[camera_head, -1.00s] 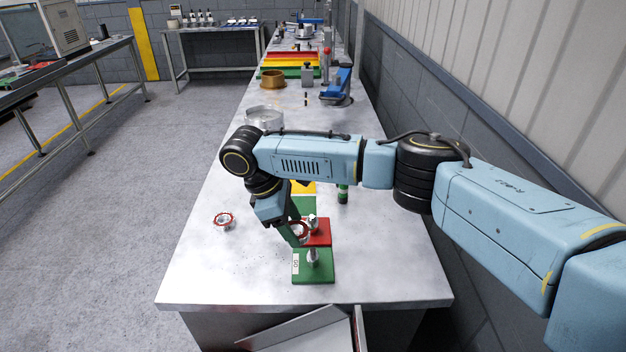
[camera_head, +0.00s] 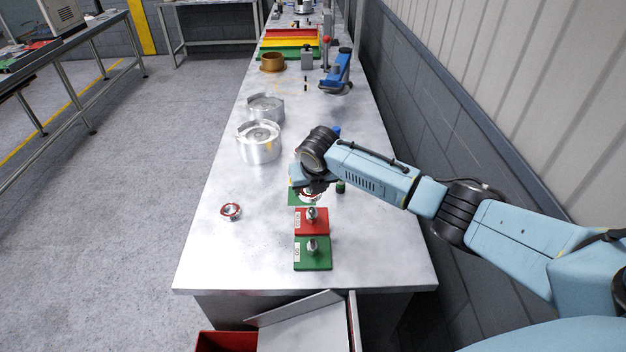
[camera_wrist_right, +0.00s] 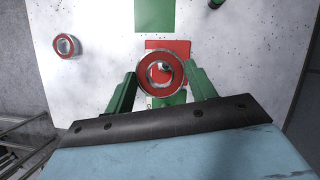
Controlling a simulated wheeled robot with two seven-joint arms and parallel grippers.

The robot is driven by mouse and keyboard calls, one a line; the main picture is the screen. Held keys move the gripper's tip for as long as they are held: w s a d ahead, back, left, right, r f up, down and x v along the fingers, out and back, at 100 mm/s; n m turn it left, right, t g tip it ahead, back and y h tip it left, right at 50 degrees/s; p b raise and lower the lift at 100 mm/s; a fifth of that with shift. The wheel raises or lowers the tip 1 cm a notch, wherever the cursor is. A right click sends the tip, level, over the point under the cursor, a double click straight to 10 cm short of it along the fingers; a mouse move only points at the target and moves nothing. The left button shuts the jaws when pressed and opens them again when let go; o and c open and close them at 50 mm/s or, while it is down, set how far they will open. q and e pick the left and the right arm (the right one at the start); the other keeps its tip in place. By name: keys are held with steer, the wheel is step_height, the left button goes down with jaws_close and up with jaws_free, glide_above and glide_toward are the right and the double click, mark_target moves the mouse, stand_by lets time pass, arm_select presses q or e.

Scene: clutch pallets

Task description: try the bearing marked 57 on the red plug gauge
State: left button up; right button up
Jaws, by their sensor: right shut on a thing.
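My right gripper (camera_wrist_right: 160,90) is shut on a red-and-silver bearing (camera_wrist_right: 149,80), held by its sides. In the head view the gripper (camera_head: 312,188) and the held bearing (camera_head: 309,198) are beyond the red plug gauge (camera_head: 324,228), apart from its metal plug. In the wrist view the red gauge (camera_wrist_right: 180,45) lies behind the bearing, with a metal tip showing through the bore. A second red-ringed bearing (camera_head: 231,211) lies on the bench to the left; it also shows in the wrist view (camera_wrist_right: 66,46). I cannot read any mark on either bearing. My left gripper is out of view.
A green plug gauge (camera_head: 323,263) with an upright metal plug stands directly in front of the red one. A green mat (camera_head: 294,198) lies beyond, partly hidden by my gripper. A small dark green cylinder (camera_head: 340,187) stands right of it. Silver round parts (camera_head: 259,152) stand farther back. Bench left of the gauges is mostly clear.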

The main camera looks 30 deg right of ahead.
mark_target(312, 210)
steer(key=shift+d+n, duration=0.3)
steer(key=shift+n, duration=0.2)
steer(key=shift+f, duration=0.15)
step_height(312, 210, down, 4)
steer(key=b, duration=0.4)
steer(key=shift+f+b, duration=0.25)
steer(key=shift+b, duration=0.1)
steer(key=shift+f, duration=0.45)
steer(key=shift+w+r, duration=0.1)
steer(key=shift+w, duration=0.1)
steer(key=shift+f, duration=0.45)
stand_by(0.7)
